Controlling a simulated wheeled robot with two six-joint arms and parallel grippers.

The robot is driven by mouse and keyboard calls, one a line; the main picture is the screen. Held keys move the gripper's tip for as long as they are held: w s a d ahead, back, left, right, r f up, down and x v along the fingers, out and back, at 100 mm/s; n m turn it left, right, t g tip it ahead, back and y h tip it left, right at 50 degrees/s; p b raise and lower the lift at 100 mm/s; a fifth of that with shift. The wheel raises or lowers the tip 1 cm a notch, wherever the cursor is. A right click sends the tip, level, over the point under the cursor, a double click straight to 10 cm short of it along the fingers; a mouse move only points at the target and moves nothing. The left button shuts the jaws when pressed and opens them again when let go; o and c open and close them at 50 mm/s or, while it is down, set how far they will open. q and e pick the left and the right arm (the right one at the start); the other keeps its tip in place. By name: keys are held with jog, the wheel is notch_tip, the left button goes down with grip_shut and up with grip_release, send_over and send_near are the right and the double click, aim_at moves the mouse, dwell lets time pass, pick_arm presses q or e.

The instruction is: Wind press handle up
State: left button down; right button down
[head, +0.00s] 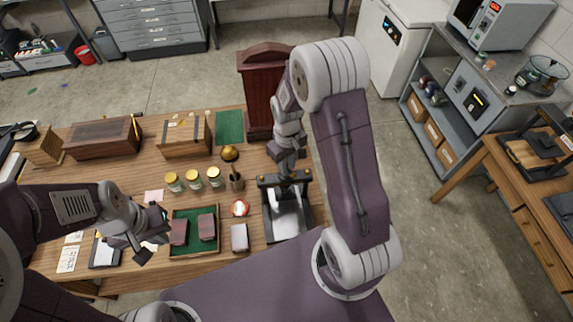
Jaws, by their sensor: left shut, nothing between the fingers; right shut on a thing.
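The press (270,222) stands on the wooden table, with a dark frame, a black top bar and a pale plate in its base. My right gripper (285,176) is right above its top bar, shut on what seems to be the press handle. The handle itself is mostly hidden by the gripper and wrist, so its height is hard to tell. My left gripper (150,238) is shut and empty above the left front of the table, beside a green-lined tray and apart from the press.
The green-lined tray (190,253) holds dark red blocks. Wooden boxes (184,135) line the back left.

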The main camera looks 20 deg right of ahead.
jog(key=n, duration=0.6)
jog(key=shift+w+d+n, duration=0.3)
jog(key=n, duration=0.5)
jog(key=shift+w+d, duration=0.1)
jog(key=shift+w, duration=0.1)
jog(key=shift+n, duration=0.3)
jog(key=c, duration=1.3)
grip_release()
jog(key=shift+o, duration=0.2)
jog(key=shift+w, duration=0.1)
